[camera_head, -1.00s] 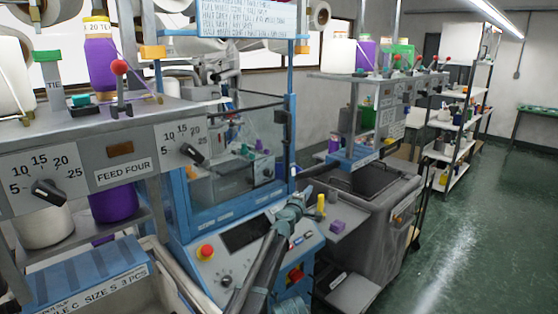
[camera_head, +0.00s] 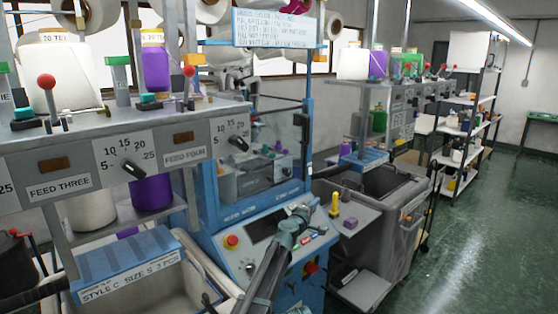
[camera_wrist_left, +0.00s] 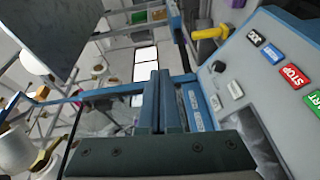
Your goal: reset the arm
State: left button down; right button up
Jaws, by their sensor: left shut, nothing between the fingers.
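My left arm comes up from the bottom of the head view. Its gripper (camera_head: 298,216) is over the blue machine's sloped control panel (camera_head: 262,252). In the left wrist view the two fingers (camera_wrist_left: 161,100) lie together, shut, with nothing between them. The panel (camera_wrist_left: 265,75) is to their right there, with a red STOP label (camera_wrist_left: 293,76) and a green START label (camera_wrist_left: 315,103). My right gripper is not in view.
A grey bin (camera_head: 385,235) stands beyond. A white bin (camera_head: 150,290) labelled STYLE C is at lower left. Green floor (camera_head: 480,230) is clear at right.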

pick_arm(q)
jog(key=s+a+f+m+g, duration=0.3)
jog(key=s+a+f, duration=0.1)
jog(key=s, duration=0.4)
jog(key=s+a+f+m+g+y, duration=0.1)
jog(key=s+a+f+m+g, duration=0.3)
jog(key=s, duration=0.3)
jog(key=s+a+f+m+g, duration=0.25)
jog(key=s+f, duration=0.25)
jog(key=s, duration=0.3)
jog(key=s+a+f+m+g+y, duration=0.1)
jog(key=s+a+f+g+y, duration=0.25)
jog(key=s+a, duration=0.7)
jog(key=s+a+f+m+g+y, duration=0.15)
jog(key=s+a+f+y, duration=0.3)
jog(key=s+a, duration=0.6)
jog(key=s+d+m, duration=0.1)
jog(key=s+d, duration=0.2)
jog(key=d, duration=0.3)
jog(key=s+d+m+g, duration=0.1)
jog(key=s+d+m, duration=0.1)
jog(key=s+d, duration=0.2)
jog(key=shift+s+d+f+y, duration=0.15)
jog(key=shift+s+d+y, duration=0.2)
jog(key=shift+d, duration=0.7)
jog(key=shift+w, duration=0.1)
